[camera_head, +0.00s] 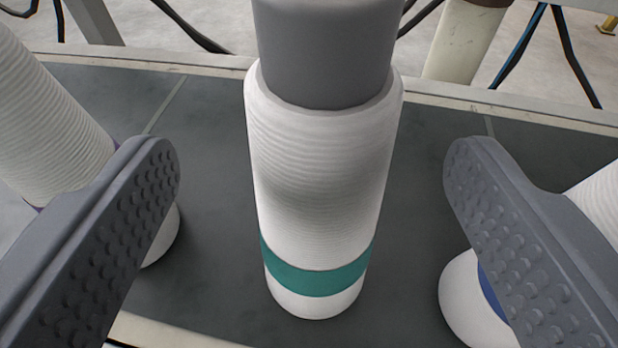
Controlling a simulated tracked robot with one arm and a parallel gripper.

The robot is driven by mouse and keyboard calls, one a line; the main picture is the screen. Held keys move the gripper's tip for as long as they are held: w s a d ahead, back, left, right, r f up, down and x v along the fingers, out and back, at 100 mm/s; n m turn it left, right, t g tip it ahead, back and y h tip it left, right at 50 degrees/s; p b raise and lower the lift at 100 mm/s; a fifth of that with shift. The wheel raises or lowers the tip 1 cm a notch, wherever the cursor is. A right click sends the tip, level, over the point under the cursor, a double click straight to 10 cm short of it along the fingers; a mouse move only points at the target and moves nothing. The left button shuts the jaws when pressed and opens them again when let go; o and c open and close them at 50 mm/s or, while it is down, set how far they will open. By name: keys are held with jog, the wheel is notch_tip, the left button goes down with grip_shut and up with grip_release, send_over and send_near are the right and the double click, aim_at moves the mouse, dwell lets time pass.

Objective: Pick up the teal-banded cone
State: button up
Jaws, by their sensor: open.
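The teal-banded cone (318,185) stands upright on a dark belt-like surface. It is a white ribbed body with a teal band near its foot and a grey upper part that runs out of the top of the view. My gripper (312,185) is open, its left finger to the left of the cone and its right finger to the right. There is a visible gap between each finger and the cone, and neither touches it in the picture.
A white cone with a purple trace (45,125) stands at left, partly behind my left finger. A blue-banded white cone (465,305) is at right, mostly hidden by my right finger. A pale rail (560,118) edges the dark surface (225,115). Cables and posts stand beyond.

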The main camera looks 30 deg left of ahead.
jog(key=shift+x, duration=0.95)
jog(key=b+x, duration=0.1)
jog(key=x, duration=0.1)
jog(key=f+b+x, duration=0.1)
jog(key=x, duration=0.1)
jog(key=shift+w, duration=0.4)
jog(key=shift+s+f, duration=0.2)
grip_shut()
jog(key=shift+r, duration=0.1)
